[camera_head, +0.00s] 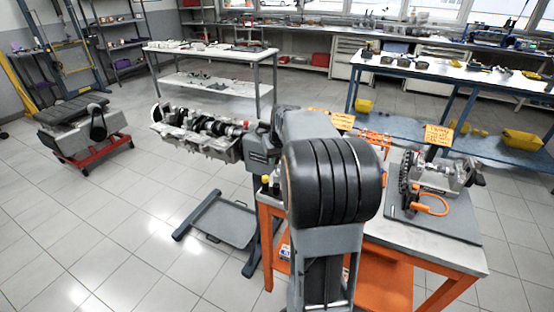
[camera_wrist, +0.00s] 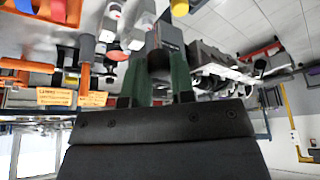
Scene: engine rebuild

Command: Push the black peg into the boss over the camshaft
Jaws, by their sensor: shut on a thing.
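In the wrist view, my gripper (camera_wrist: 161,65) shows two green fingers with a narrow gap between them. They are shut on a dark thing that I cannot tell apart from the dark grey block beyond it. In the head view my own arm covers the gripper. I cannot make out the black peg for certain, nor the boss. A silver assembly (camera_head: 438,178) with a dark toothed wheel (camera_head: 405,182) and an orange handle (camera_head: 431,206) stands on a grey mat (camera_head: 452,229). Whether the camshaft is in it, I cannot tell.
An engine block (camera_head: 193,141) with a shaft along it hangs on a dark stand (camera_head: 236,225) left of my arm. The orange table (camera_head: 440,262) has a bare front edge. Orange signs (camera_head: 439,134) stand on it. Tiled floor at left is clear up to a red-framed cart (camera_head: 95,150).

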